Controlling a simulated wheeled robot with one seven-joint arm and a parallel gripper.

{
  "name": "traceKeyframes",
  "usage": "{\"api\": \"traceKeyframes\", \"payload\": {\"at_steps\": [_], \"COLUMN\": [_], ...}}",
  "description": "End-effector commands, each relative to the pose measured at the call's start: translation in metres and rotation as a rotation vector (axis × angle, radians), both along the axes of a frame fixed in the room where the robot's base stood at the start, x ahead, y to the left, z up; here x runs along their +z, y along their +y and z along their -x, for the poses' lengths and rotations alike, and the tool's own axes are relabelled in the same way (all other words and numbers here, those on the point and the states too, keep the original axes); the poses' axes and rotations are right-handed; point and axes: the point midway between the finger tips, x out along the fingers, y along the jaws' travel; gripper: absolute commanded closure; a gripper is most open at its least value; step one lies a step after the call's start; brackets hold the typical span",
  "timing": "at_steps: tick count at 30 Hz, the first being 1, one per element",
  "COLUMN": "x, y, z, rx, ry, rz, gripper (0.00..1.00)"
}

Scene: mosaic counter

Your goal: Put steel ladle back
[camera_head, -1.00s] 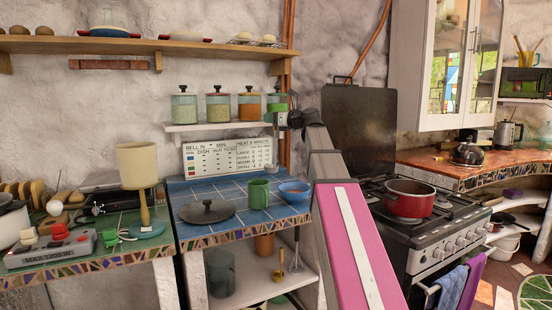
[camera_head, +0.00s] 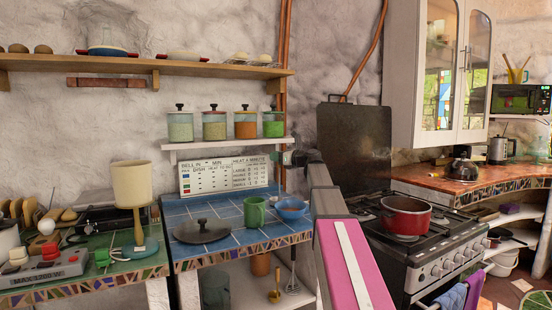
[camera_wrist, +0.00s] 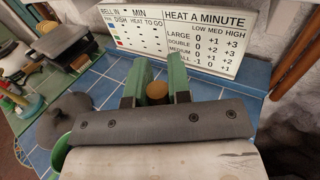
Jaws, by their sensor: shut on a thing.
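My gripper (camera_wrist: 158,84) has its two green fingers closed on a tan, round-ended piece (camera_wrist: 157,91), which I take for the handle end of the steel ladle. The ladle's bowl is not visible. In the head view my gripper (camera_head: 287,158) is at the back of the blue-tiled counter (camera_head: 182,218), just below the right end of the jar shelf (camera_head: 215,146) and beside the instruction sign. A gold-coloured ladle (camera_head: 274,296) and a whisk (camera_head: 292,284) are below the counter's front edge.
A green mug (camera_head: 254,212), a blue bowl (camera_head: 291,209) and a dark lid (camera_head: 202,232) stand on the blue tiles. The sign (camera_head: 226,175) leans at the back. The stove with a red pot (camera_head: 405,217) is to the right. A lamp (camera_head: 133,190) stands left.

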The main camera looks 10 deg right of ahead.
Motion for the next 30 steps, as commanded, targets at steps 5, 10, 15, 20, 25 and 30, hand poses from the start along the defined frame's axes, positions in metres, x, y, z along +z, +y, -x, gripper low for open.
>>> {"api": "traceKeyframes", "payload": {"at_steps": [5, 10, 15, 20, 25, 30], "x": [0.0, -0.003, -0.002, -0.002, -0.001, -0.001], "y": [0.0, 0.0, 0.0, 0.0, -0.005, -0.026], "z": [0.0, 0.0, 0.0, 0.0, 0.005, 0.024], "rx": [0.0, 0.0, 0.0, 0.0, -0.001, -0.003], "ry": [-0.001, -0.001, -0.001, -0.001, -0.001, -0.001], "rz": [-0.002, -0.001, -0.001, -0.001, -0.001, -0.001], "gripper": [1.0, 1.0, 0.56, 0.56, 0.56, 0.56]}}
